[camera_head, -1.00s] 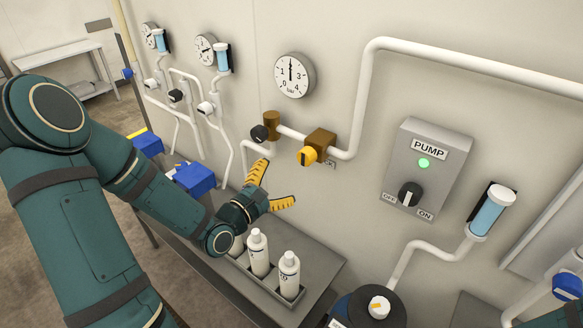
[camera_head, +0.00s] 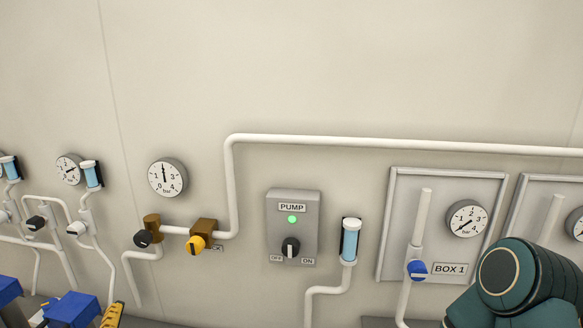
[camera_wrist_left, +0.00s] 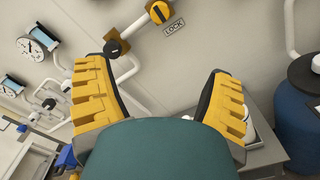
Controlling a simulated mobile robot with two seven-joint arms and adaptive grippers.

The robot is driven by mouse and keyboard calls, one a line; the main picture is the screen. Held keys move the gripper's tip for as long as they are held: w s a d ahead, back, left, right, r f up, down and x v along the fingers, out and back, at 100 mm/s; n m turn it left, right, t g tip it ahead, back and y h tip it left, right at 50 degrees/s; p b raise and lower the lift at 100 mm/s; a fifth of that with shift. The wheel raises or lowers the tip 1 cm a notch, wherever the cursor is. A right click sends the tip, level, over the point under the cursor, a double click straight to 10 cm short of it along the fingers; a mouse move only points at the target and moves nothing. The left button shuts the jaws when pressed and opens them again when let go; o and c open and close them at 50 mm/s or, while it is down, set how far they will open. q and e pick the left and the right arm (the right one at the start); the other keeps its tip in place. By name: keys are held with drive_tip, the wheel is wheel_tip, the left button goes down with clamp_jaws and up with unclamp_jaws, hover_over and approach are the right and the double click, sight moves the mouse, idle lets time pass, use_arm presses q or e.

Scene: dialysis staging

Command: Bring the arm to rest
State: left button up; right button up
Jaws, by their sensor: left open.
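My left gripper (camera_wrist_left: 158,98) is open in the left wrist view, its two yellow-padded fingers apart with nothing between them. It points toward the wall pipes, below a yellow valve knob (camera_wrist_left: 159,12) with a LOCK label and a black knob (camera_wrist_left: 116,47). In the head view only a yellow fingertip of it shows at the bottom edge, left of centre. A teal part of my right arm (camera_head: 525,285) shows at the lower right of the head view; its gripper is out of view.
The pump box (camera_head: 292,228) has a green light. A round gauge (camera_head: 167,178), the yellow valve knob (camera_head: 196,244) and white pipes (camera_head: 232,190) line the wall. Blue boxes (camera_head: 72,310) stand at lower left. White bottles are partly hidden behind a finger in the wrist view.

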use_arm(q)
drive_tip(key=d+f+m+g+b, duration=0.2)
drive_tip(key=d+f+m, duration=0.2)
drive_tip(key=f, duration=0.3)
drive_tip(key=s+d+f+m+g+h+b, duration=0.1)
drive_tip(key=d+f+m+g, duration=0.2)
drive_tip(key=f, duration=0.3)
drive_tip(key=d+f+m+g+b, duration=0.2)
drive_tip(key=d+f+m, duration=0.2)
drive_tip(key=f, duration=0.3)
drive_tip(key=s+d+f+m+g+b, duration=0.2)
drive_tip(key=s+d+f+m+g, duration=0.2)
drive_tip(key=f, duration=0.4)
drive_tip(key=s+d+f+m+g+b, duration=0.2)
drive_tip(key=s+d+f+m+g, duration=0.2)
drive_tip(key=s+f+m, duration=0.3)
drive_tip(key=shift+s+d+f+m+g, duration=0.2)
drive_tip(key=shift+d+f+m+g, duration=0.3)
drive_tip(key=shift+d+m, duration=0.35)
use_arm(e)
wheel_tip(320, 180, down, 10)
drive_tip(key=s, duration=0.1)
drive_tip(key=shift+a, duration=0.3)
use_arm(q)
drive_tip(key=shift+c, duration=0.3)
use_arm(e)
drive_tip(key=shift+s, duration=0.1)
